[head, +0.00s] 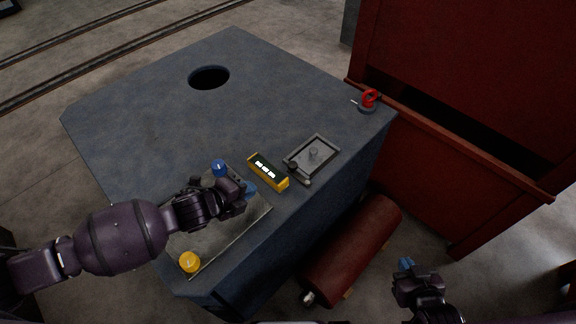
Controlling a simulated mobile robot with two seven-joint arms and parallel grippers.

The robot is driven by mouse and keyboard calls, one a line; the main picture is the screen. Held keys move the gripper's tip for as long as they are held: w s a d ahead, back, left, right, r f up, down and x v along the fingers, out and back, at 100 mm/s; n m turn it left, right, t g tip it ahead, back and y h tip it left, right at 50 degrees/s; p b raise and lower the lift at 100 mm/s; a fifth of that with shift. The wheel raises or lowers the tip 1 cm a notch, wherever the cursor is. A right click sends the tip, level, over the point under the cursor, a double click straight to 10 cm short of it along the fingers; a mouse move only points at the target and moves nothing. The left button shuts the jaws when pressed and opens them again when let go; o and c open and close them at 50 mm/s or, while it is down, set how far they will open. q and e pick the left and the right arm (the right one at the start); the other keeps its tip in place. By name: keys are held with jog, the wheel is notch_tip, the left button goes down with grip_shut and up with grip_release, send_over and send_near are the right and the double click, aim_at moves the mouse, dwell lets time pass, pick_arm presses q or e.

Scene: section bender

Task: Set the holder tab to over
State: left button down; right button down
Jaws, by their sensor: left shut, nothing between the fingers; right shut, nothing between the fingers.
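A shallow grey framed plate (328,148) with a small round post sits on the dark blue-grey machine top near its right edge. A small dark lever-like part (304,180) with a light tip is at its lower left corner; I cannot tell for sure whether this is the holder tab or how it is set. My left gripper (251,188) is shut and empty over the panel, left of and below the yellow display box (268,171). My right gripper (406,264) is shut and empty at the lower right, beyond the machine's side and apart from everything on it.
A red roller (352,249) lies low beside the machine. The top around the round hole (209,77) is clear.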

aim_at(289, 168)
dwell(0.3)
pick_arm(q)
jog(key=b+x, duration=0.2)
jog(key=x, duration=0.7)
jog(key=shift+d+f, duration=0.1)
jog(key=shift+f, duration=0.1)
jog(key=w+d, duration=0.2)
jog(key=shift+w+d+f, duration=0.1)
jog(key=shift+w, duration=0.15)
jog(key=shift+w+d, duration=0.45)
jog(key=shift+w, duration=0.15)
jog(key=shift+w+d, duration=0.3)
jog(key=shift+w, duration=0.55)
jog(key=shift+a, duration=0.1)
